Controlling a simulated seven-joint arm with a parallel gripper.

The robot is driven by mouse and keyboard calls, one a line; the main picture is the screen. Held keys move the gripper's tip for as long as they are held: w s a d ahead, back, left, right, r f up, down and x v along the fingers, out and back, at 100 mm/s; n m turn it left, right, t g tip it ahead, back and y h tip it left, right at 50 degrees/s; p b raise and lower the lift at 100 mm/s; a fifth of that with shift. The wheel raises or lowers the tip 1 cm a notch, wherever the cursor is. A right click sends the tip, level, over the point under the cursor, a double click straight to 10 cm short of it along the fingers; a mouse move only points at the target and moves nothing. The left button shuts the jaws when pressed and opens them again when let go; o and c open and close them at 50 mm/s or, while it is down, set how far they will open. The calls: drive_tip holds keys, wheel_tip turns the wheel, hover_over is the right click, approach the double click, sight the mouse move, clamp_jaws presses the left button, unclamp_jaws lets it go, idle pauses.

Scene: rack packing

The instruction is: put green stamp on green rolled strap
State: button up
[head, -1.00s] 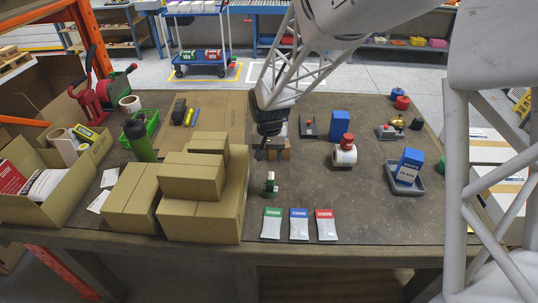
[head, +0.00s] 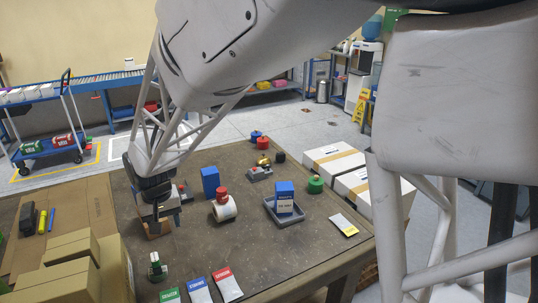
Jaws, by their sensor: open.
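A small green and dark stamp-like piece with a pale part (head: 157,266), which looks like the green stamp, stands on the brown table near the front left. A round green roll (head: 315,184), which looks like the green rolled strap, sits at the table's right edge. My gripper (head: 162,218) points down above the table, behind the stamp and apart from it. Its fingers are open and I see nothing between them. It partly hides a small cardboard box (head: 155,231). The green roll is far to the gripper's right.
A grey tray (head: 270,208) with a blue box, a white roll with a red top (head: 223,209) and a blue block (head: 210,181) stand between stamp and roll. Green, blue and red packets (head: 199,291) lie in front. Cardboard boxes (head: 65,278) stand at left.

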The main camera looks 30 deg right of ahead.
drive_tip(key=s+d+r, duration=0.3)
drive_tip(key=s+d, duration=0.2)
drive_tip(key=s, duration=0.3)
drive_tip(key=s+d+r+t, duration=0.1)
drive_tip(key=s+d+r, duration=0.3)
drive_tip(key=s, duration=0.5)
drive_tip(key=s+d+r+t, duration=0.1)
drive_tip(key=s+d+r, duration=0.3)
drive_tip(key=s, duration=0.5)
drive_tip(key=d, duration=0.2)
drive_tip(key=shift+s+d, duration=0.25)
drive_tip(key=shift+d, duration=0.05)
